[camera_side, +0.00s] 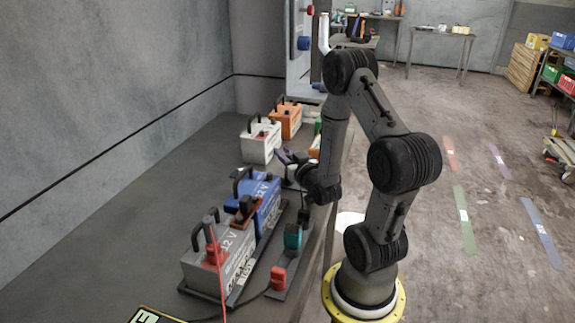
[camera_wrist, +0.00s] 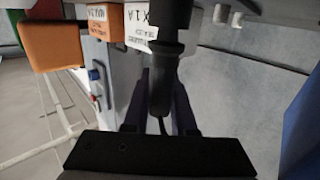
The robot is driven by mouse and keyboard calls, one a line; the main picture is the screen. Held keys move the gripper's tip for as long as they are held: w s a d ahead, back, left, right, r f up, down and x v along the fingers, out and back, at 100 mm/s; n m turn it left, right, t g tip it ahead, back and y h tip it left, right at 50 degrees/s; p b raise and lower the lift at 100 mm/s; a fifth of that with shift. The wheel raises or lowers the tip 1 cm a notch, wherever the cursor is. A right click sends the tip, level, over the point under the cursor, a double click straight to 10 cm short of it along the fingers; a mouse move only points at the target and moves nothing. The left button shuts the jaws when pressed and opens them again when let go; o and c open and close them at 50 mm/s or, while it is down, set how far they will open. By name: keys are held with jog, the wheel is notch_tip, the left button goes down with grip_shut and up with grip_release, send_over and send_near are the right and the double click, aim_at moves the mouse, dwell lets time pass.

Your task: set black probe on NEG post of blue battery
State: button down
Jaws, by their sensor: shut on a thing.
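The blue battery (camera_side: 262,190) stands on the bench between a grey battery and a white one. A brown block sits against its near end; which post is NEG I cannot read. A blue surface (camera_wrist: 304,135) at the right edge of the wrist view is probably this battery. My gripper (camera_side: 284,157) is beyond the blue battery's right end, beside the white battery. In the wrist view my gripper (camera_wrist: 160,122) is shut on the black probe (camera_wrist: 164,72), a dark handle between the jaws. The probe's tip is hidden, and I see no contact with a post.
The grey 12 V battery (camera_side: 225,258), with a red probe (camera_side: 214,252) on it, stands nearest. The white battery (camera_side: 260,142) and orange battery (camera_side: 289,120) stand beyond. Bench to the left is clear.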

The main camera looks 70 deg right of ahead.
jog(key=shift+r, duration=0.1)
jog(key=s+a+r, duration=0.4)
jog(key=a+r, duration=0.1)
jog(key=r, duration=0.3)
jog(key=s+a+r, duration=0.5)
jog(key=r, duration=0.3)
jog(key=shift+s+a+r, duration=0.2)
jog(key=shift+s+r, duration=0.05)
jog(key=shift+r, duration=0.15)
dwell(0.8)
jog(key=shift+r, duration=0.1)
